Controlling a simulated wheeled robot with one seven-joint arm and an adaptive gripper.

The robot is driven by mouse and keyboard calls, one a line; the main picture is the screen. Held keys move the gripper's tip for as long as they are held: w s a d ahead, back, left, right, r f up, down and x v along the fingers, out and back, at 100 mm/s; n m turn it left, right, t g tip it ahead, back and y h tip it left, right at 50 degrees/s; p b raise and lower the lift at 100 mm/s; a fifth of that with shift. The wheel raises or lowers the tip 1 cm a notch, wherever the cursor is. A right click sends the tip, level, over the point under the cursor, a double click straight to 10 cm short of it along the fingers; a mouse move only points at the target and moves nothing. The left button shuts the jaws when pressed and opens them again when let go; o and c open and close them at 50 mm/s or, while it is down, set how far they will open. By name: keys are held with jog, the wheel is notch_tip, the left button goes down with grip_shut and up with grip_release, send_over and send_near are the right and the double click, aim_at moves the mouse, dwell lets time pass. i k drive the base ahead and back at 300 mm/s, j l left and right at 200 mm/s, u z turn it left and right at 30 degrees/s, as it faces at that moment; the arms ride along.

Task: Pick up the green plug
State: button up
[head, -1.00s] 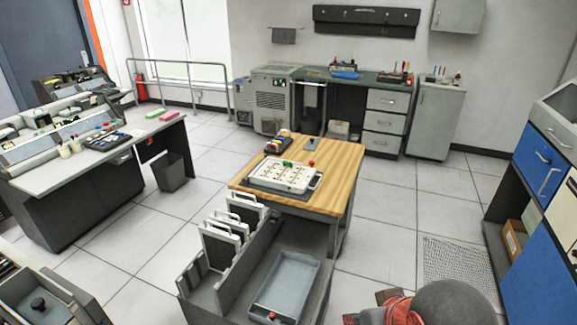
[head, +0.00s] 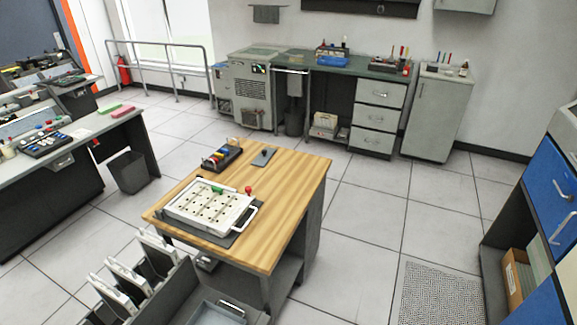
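A small green plug (head: 217,190) sits at the upper edge of a white plugboard (head: 180,212) with rows of holes and thin bars. The board lies on a dark base on a wooden-topped table (head: 290,190). A small red knob or plug (head: 248,190) is at the board's right corner. Behind the board, a dark rack (head: 232,163) holds several coloured pieces; they are too small to tell apart. My gripper is not in view.
A grey cart with upright white-edged panels (head: 112,285) stands in front of the table. Blue cabinets (head: 552,180) stand at right.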

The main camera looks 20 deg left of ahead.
aim_at(214, 189)
jog(key=i+u, duration=0.1)
jog(key=i, duration=0.4)
jog(key=i+l+u, duration=0.1)
jog(key=i, duration=0.4)
jog(key=i+l+u, duration=0.1)
jog(key=i+l, duration=0.15)
jog(key=i, duration=0.25)
jog(key=i+j+u, duration=0.15)
jog(key=u, duration=0.3)
jog(key=i+u, duration=0.3)
jog(key=u, duration=0.2)
jog(key=i+u, duration=0.2)
jog(key=u, duration=0.25)
jog(key=i+l+u, duration=0.1)
jog(key=i+u, duration=0.15)
jog(key=u, duration=0.2)
jog(key=i+u, duration=0.35)
jog(key=k+l, duration=0.05)
